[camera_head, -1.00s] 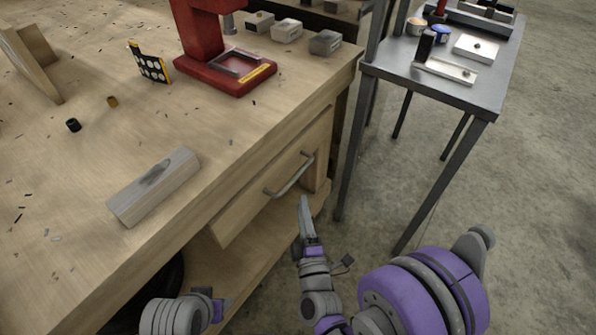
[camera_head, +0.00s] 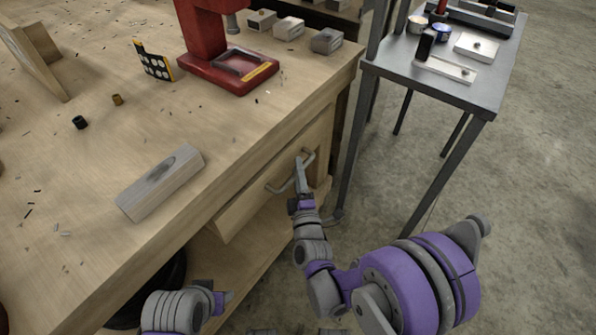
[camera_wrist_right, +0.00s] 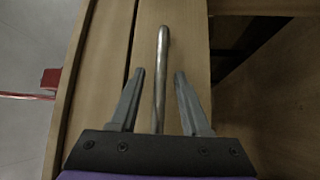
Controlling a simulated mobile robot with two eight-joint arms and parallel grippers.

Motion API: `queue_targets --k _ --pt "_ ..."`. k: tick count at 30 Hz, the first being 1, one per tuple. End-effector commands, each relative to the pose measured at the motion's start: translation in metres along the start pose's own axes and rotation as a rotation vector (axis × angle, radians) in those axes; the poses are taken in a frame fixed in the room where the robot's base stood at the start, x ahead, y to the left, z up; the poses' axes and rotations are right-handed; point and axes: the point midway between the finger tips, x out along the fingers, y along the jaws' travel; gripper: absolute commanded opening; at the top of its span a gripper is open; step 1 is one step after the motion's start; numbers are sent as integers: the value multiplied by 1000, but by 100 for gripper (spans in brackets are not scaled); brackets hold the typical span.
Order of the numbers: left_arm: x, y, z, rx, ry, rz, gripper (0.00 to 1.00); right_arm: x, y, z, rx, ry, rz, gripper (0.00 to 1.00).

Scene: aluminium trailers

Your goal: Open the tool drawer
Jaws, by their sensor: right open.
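The wooden tool drawer (camera_head: 245,208) sits under the bench top, at the bench's right side. Its bent metal bar handle (camera_head: 273,189) is on the front face. My right gripper (camera_head: 299,170) is at the handle's far half in the head view. In the right wrist view the open fingers of my right gripper (camera_wrist_right: 160,76) stand on either side of the handle bar (camera_wrist_right: 161,50), with a gap on each side. The drawer front (camera_wrist_right: 187,50) lies behind them. My left arm's end (camera_head: 218,299) shows at the bottom; its fingers cannot be made out.
The wooden workbench (camera_head: 100,170) carries a grey block (camera_head: 160,183), a red press (camera_head: 228,75) and small parts. A metal table (camera_head: 460,88) with parts stands to the right. Concrete floor (camera_head: 530,200) is clear at the right.

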Motion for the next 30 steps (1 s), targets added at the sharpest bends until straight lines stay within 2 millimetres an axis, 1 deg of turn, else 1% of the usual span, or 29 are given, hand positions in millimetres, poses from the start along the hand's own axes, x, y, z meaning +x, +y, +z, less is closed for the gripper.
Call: queue_targets --k 1,5,6,8,30 --pt "0 0 0 0 0 0 50 0 0 0 0 0 0 42" --pt "0 0 0 0 0 0 50 0 0 0 0 0 0 18" --pt "0 0 0 0 0 0 50 0 0 0 0 0 0 11" --pt "0 0 0 0 0 0 50 0 0 0 0 0 0 0" --pt "0 0 0 0 0 0 50 0 0 0 0 0 0 0"
